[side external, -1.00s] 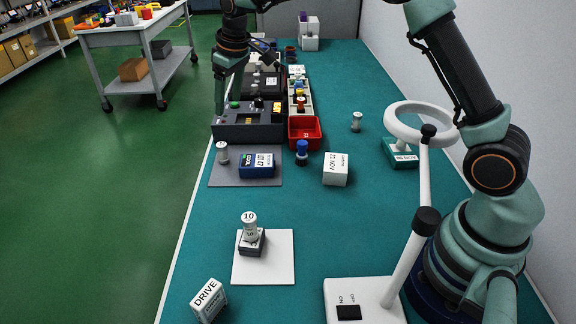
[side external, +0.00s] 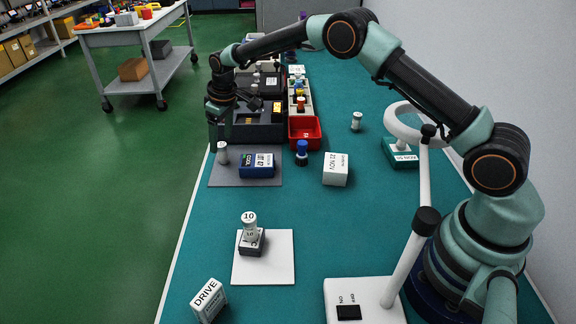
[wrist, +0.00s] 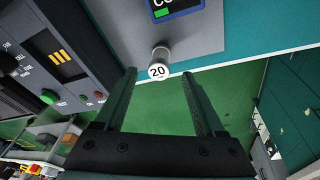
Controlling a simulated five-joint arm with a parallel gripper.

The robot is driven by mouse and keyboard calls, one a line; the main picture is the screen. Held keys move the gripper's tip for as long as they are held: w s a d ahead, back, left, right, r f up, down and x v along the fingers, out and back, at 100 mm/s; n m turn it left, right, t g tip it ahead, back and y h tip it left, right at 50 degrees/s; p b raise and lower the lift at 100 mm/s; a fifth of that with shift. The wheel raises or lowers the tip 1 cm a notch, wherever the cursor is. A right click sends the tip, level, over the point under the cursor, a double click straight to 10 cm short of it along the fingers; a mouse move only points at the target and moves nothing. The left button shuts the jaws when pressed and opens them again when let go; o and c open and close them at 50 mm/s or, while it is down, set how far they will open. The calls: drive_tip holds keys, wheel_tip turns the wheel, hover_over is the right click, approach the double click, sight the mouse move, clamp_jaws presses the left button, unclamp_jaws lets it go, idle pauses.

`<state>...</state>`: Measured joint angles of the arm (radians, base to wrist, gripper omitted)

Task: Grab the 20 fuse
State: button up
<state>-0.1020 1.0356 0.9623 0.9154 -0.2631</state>
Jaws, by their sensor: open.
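The 20 fuse (wrist: 158,67) is a small white-and-grey cylinder with "20" on its end. It stands upright at the edge of a grey mat (wrist: 200,38). In the side view the fuse (side external: 222,154) is at the mat's far left corner. My gripper (wrist: 158,74) is open and empty. In the wrist view the fuse lies between the lines of its two fingers, near the fingertips. In the side view my gripper (side external: 216,138) hangs just above and behind the fuse; contact cannot be told.
A blue COIL box (side external: 257,166) lies on the mat beside the fuse. A dark control panel (side external: 262,130) stands behind. A blue-capped part (side external: 302,153), red bin (side external: 304,130) and white box (side external: 336,170) are to the right. A fuse marked 10 (side external: 249,226) stands nearer the camera. The bench edge is close left.

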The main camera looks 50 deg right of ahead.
sight(222, 145)
drive_tip(key=x, duration=0.4)
drive_tip(key=shift+d+f, duration=0.1)
clamp_jaws()
